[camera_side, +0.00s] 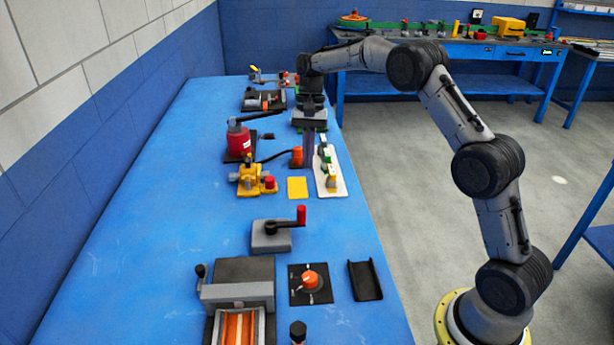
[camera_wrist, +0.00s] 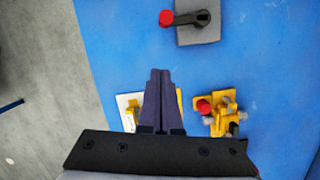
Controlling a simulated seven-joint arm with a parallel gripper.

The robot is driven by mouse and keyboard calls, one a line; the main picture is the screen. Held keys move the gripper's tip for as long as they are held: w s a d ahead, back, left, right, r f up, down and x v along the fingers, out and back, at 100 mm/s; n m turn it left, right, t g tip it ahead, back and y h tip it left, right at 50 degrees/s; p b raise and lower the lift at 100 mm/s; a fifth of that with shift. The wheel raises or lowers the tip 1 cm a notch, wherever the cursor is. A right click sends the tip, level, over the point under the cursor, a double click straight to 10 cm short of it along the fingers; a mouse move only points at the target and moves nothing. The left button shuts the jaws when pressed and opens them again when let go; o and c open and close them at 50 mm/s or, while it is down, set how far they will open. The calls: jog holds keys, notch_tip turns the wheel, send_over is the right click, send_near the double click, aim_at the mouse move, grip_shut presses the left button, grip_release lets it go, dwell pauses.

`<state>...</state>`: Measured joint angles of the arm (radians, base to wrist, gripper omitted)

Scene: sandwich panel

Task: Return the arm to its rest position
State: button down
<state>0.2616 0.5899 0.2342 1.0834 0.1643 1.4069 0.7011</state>
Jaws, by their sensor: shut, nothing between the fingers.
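My gripper (camera_side: 309,150) hangs from the end of my arm over the far half of the blue table (camera_side: 150,240), pointing down. Its fingers are together with nothing between them. In the side view it stands beside a white board with green and yellow parts (camera_side: 328,170). In the wrist view the closed fingers (camera_wrist: 160,78) cover part of the white board (camera_wrist: 128,108). Whether the fingertips touch anything cannot be told.
Near the gripper are a yellow device (camera_side: 252,180), a red cylinder (camera_side: 238,140) and a yellow square (camera_side: 297,187). A crank with a red handle (camera_side: 275,233) and an orange knob (camera_side: 311,280) are nearer the camera. The left side of the table is clear.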

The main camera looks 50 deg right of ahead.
notch_tip(320, 180, up, 10)
jog(key=s+a+t, duration=0.1)
jog(key=a, duration=0.2)
jog(key=s+a+r+n+t+h, duration=0.1)
jog(key=s+a+r+n+t, duration=0.3)
jog(key=s+r, duration=0.6)
jog(key=s+a+n, duration=0.2)
jog(key=s+a, duration=0.1)
jog(key=s, duration=1.1)
jog(key=s+f+n+t+h, duration=0.1)
jog(key=s+f+n+t, duration=0.1)
jog(key=s+f+n, duration=0.3)
jog(key=s+f, duration=0.3)
jog(key=f, duration=0.2)
jog(key=shift+d+f, duration=0.15)
jog(key=shift+d, duration=0.05)
jog(key=shift+s, duration=0.1)
